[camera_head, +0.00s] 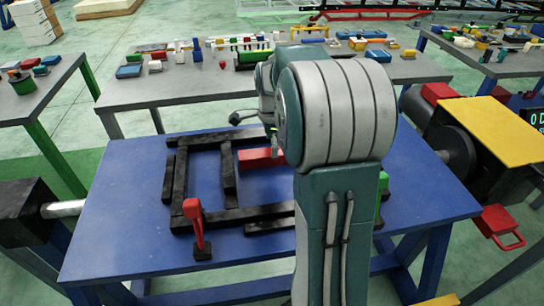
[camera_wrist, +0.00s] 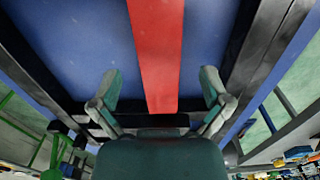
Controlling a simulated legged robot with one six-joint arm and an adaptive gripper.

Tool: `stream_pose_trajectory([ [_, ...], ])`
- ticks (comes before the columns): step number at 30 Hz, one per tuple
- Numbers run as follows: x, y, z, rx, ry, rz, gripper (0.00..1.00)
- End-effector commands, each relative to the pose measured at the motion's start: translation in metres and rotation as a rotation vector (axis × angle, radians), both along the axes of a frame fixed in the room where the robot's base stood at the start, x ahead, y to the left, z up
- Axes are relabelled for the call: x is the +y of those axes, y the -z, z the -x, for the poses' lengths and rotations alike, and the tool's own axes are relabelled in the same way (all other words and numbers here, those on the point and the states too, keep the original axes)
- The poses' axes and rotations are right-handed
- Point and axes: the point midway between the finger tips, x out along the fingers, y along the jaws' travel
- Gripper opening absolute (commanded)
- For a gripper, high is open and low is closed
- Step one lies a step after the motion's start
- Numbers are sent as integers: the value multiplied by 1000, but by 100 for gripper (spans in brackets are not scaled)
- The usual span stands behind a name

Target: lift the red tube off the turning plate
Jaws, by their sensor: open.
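The red tube (camera_head: 258,158) lies on the blue turning plate (camera_head: 120,225), inside a frame of black tubes (camera_head: 228,175). My arm hides its right part in the head view. In the wrist view the red tube (camera_wrist: 157,45) runs from the top edge down to between the fingers, with bare blue plate on both sides. My gripper (camera_wrist: 160,80) is open, one finger to each side of the tube, with clear gaps and no visible touch. In the head view the gripper is mostly hidden behind my arm.
A red clamp (camera_head: 197,225) stands upright at the frame's front left corner. A green part (camera_head: 383,182) shows right of my arm. Black tubes (camera_wrist: 253,60) flank the red tube. A grey table (camera_head: 165,88) with small parts stands behind. The plate's left front is bare.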

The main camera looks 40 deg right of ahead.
Motion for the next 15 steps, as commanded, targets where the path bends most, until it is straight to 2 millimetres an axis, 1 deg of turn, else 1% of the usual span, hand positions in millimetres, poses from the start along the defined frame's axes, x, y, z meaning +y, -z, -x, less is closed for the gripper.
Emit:
stream_pose_trajectory([
  [1,0,11,0,6,0,-3,97],
  [6,-1,32,0,5,0,-2,97],
  [9,-1,36,-1,1,0,0,97],
  [14,-1,36,-1,1,-1,0,97],
  [15,-1,36,-1,1,-1,0,93],
])
